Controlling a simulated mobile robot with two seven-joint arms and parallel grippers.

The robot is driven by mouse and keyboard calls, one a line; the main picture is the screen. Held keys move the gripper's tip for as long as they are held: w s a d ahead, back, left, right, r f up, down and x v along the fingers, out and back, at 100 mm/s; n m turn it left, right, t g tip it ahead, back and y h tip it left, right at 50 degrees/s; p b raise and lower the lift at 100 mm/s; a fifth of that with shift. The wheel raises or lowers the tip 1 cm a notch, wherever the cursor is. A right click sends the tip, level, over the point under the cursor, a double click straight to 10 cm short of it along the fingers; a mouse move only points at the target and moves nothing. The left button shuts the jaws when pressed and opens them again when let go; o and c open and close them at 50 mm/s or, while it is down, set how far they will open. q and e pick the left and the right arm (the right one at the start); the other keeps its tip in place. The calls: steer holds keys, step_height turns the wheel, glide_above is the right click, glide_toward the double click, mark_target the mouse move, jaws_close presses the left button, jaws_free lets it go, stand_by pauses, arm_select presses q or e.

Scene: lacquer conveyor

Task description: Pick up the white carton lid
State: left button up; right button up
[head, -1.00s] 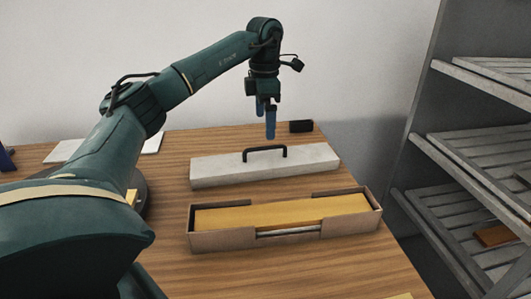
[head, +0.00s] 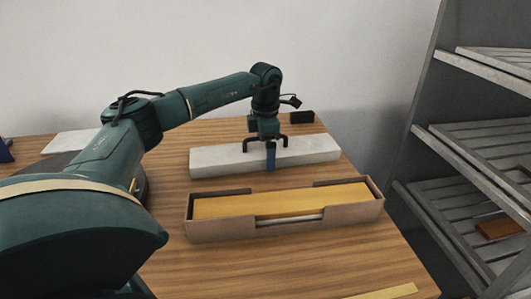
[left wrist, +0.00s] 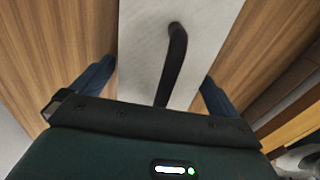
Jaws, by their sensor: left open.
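The white carton lid (head: 312,150) is a long pale slab with a black arched handle (head: 246,146), lying on the wooden table behind the open carton. My left gripper (head: 270,158) is lowered to the handle from above, with a blue finger in front of the lid. In the left wrist view the gripper (left wrist: 158,90) is open. Its two blue fingers stand apart on either side of the lid (left wrist: 140,50), and the black handle (left wrist: 176,55) runs between them. The open brown carton (head: 215,230) holds a yellow block (head: 285,202). My right gripper is out of view.
A small black block (head: 301,117) sits at the table's back edge, behind the lid. A white flat sheet (head: 68,143) lies at the back left. A grey slatted rack (head: 470,150) stands on the right. Table in front of the carton is mostly clear.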

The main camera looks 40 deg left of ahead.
arm_select(q)
steer(key=shift+f, duration=0.2)
steer(key=shift+c, duration=0.4)
steer(key=c, duration=0.8)
steer(key=shift+r, duration=0.1)
